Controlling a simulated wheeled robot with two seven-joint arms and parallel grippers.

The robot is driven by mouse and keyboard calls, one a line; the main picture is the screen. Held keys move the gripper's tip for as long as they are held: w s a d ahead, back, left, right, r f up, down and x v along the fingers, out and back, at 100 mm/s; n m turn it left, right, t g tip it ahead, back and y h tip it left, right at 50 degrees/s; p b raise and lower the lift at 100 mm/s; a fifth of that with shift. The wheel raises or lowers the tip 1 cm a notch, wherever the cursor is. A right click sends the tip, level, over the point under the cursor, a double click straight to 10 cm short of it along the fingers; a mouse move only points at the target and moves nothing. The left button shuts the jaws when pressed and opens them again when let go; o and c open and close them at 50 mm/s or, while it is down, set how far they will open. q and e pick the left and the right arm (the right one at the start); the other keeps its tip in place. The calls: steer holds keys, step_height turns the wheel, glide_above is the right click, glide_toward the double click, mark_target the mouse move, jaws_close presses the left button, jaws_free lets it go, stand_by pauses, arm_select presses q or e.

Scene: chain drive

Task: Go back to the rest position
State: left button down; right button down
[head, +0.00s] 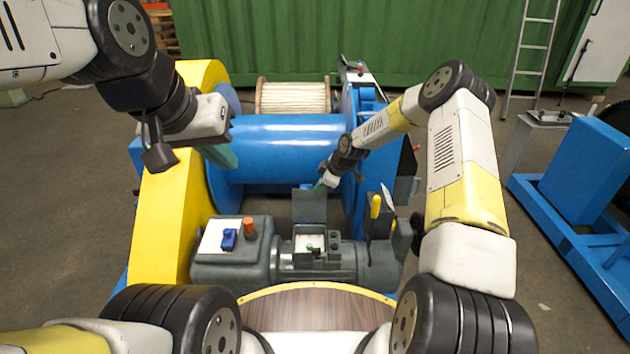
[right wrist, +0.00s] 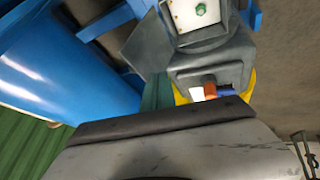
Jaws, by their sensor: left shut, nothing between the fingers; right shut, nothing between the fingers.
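My left gripper (head: 224,156) is at the upper left of the head view, in front of the left end of the blue drum. Its greenish fingers are shut with nothing between them. My right gripper (head: 320,185) is near the middle of the head view, in front of the drum's right part and above the grey motor unit. It is shut and empty; its green fingers (right wrist: 157,92) also show in the right wrist view. The blue drum (head: 285,140) lies between a yellow guard (head: 168,215) and a blue frame on the right.
The grey motor unit (head: 240,270) carries an orange knob (head: 249,227) and a blue switch (head: 229,239). A yellow-handled lever (head: 375,207) stands at its right. A rope spool (head: 292,97) is behind the drum. A blue stand (head: 585,170) is at the right. Floor between is clear.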

steer(key=s+d+r+m+h, duration=0.1)
steer(key=s+d+r+m, duration=0.3)
steer(key=r, duration=0.6)
steer(key=s+d+r+h, duration=0.1)
steer(key=s+d+r, duration=0.1)
steer(key=s+r, duration=0.6)
steer(key=s+d+r+m+h, duration=0.1)
steer(key=s+d+r+m, duration=0.15)
steer(key=r, duration=0.95)
steer(key=s+d+r+m+t, duration=0.1)
steer(key=s+r+m, duration=0.3)
steer(key=s, duration=0.9)
steer(key=s+d+r+m+t, duration=0.1)
steer(key=s+d+r+m, duration=0.2)
steer(key=s, duration=0.9)
steer(key=shift+s+r+m, duration=0.35)
steer(key=shift+r+m, duration=0.25)
steer(key=shift+m, duration=0.25)
